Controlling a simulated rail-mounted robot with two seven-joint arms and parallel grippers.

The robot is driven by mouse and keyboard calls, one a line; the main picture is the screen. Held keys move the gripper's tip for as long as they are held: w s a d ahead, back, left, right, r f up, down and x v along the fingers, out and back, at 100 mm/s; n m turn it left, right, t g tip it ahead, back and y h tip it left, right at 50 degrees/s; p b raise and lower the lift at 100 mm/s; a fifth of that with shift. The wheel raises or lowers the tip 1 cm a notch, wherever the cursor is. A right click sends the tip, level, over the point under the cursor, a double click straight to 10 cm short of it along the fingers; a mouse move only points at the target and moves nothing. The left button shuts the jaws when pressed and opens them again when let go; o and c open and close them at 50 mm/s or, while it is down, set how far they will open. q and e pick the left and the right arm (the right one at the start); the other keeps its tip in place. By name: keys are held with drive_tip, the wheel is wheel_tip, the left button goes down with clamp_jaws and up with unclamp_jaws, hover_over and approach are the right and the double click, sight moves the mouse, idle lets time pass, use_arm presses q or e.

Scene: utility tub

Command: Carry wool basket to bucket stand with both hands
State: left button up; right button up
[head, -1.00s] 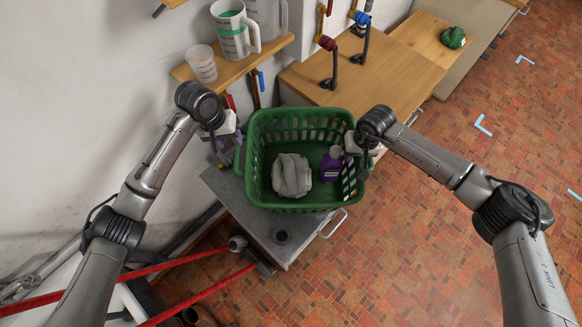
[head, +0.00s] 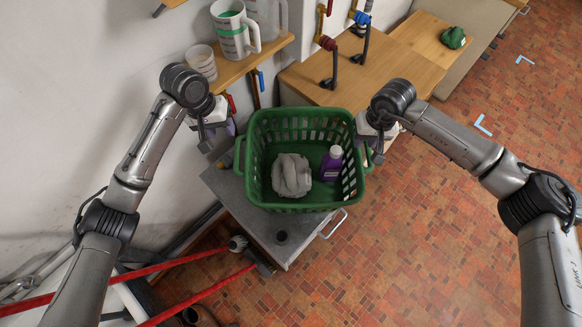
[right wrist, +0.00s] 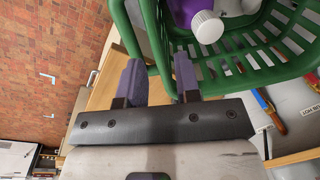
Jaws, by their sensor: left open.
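The green wool basket (head: 300,206) stands upright on a grey-topped stand (head: 238,203) in the middle of the head view. It holds a crumpled whitish bundle (head: 291,176) and a purple bottle (head: 331,166) with a white cap. My left gripper (head: 218,138) is open, above and outside the basket's left handle. My right gripper (head: 372,146) is by the right handle. In the right wrist view its two fingers stand apart with nothing clamped between them, close to the green basket handle (right wrist: 125,25). I cannot tell whether a finger touches the basket.
A wooden counter (head: 350,75) with taps lies behind the basket. A shelf with jugs (head: 235,30) and a cup (head: 201,62) is at the upper left. Red poles (head: 150,270) lean at the lower left. The brick floor (head: 430,230) is open at the right.

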drive_tip(key=shift+d+r, duration=0.2)
drive_tip(key=shift+r, duration=1.35)
drive_tip(key=shift+a, duration=0.1)
